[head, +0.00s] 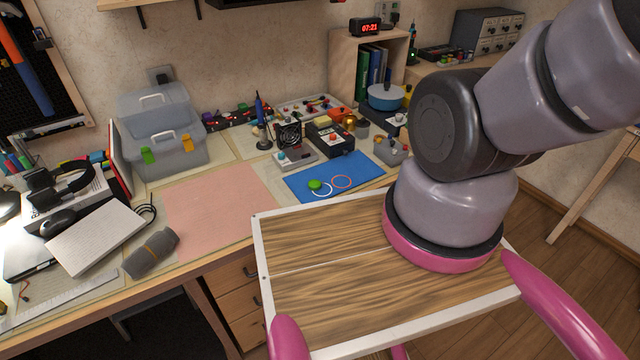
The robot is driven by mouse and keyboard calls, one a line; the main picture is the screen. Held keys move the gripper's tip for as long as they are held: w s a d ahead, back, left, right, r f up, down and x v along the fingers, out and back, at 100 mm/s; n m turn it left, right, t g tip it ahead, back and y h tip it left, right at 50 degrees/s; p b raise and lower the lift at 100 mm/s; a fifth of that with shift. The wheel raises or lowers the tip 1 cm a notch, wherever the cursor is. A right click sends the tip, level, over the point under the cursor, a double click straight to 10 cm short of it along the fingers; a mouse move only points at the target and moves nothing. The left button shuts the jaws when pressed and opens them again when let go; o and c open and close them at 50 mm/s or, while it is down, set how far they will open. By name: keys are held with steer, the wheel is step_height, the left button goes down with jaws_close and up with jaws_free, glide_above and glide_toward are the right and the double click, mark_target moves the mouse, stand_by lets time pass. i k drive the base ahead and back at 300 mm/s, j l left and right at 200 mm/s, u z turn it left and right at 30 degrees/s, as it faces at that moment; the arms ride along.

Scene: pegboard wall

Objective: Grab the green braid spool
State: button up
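A small round green thing (315,184), which looks like the green braid spool, lies on the blue mat (352,168) on the desk. A white ring and an orange ring (342,182) lie beside it on the mat; the white one is close to the green thing, and I cannot tell if they touch. My gripper is out of view; only the lower links of my arm show at the right.
A soldering iron in its stand (262,125), a dark boxy device (329,138) and a grey device (295,158) stand behind the mat. The pink mat (215,208) to its left is clear. A grey roll (151,254) lies farther left.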

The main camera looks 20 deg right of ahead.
mark_target(314, 185)
steer(key=k+l+u, duration=0.5)
steer(key=k+l, duration=0.4)
